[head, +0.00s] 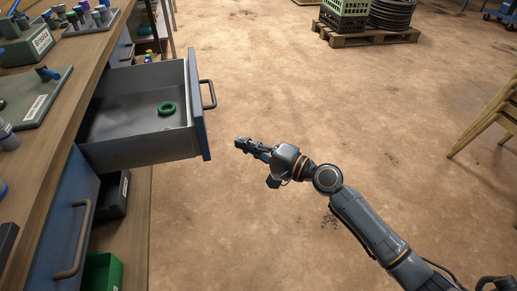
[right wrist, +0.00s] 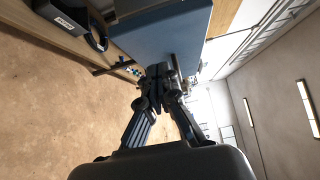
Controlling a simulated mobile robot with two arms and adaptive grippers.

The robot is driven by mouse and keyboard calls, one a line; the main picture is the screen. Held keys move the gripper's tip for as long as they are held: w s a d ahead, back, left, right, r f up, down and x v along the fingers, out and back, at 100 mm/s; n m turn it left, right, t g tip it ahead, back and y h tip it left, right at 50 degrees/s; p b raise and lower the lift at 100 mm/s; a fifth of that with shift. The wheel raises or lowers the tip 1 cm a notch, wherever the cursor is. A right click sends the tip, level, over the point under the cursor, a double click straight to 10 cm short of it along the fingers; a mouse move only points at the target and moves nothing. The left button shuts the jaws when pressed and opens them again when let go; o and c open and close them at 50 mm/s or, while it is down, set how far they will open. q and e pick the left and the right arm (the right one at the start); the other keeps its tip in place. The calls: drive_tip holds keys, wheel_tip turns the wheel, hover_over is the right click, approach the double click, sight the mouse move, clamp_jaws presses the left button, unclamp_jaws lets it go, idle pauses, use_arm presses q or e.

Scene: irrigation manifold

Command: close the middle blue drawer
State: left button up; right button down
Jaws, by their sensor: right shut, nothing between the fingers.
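The middle blue drawer (head: 198,110) stands pulled out from the workbench in the head view. It has a grey inside, a blue front and a dark bar handle (head: 208,95) on that front. A green ring (head: 167,108) lies on the drawer's floor. My right gripper (head: 240,143) is shut and empty, to the right of the drawer front and apart from it in the head view. In the right wrist view my right gripper (right wrist: 158,72) points toward the blue drawer front (right wrist: 165,35), and its fingertips overlap the front's lower edge. My left gripper is not in view.
The wooden bench top (head: 85,75) holds several tools and fittings along the left. A lower blue front with a handle (head: 75,240) and a green bin (head: 102,271) sit below the drawer. Open floor lies right of the drawer; a pallet (head: 365,37) stands farther back.

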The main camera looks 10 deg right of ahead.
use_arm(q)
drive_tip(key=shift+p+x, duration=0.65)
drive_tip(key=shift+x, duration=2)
use_arm(e)
drive_tip(key=w+a, duration=0.2)
drive_tip(key=a, duration=0.4)
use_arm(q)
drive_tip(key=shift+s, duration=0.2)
use_arm(e)
drive_tip(key=shift+w+a, duration=0.1)
drive_tip(key=shift+a, duration=0.1)
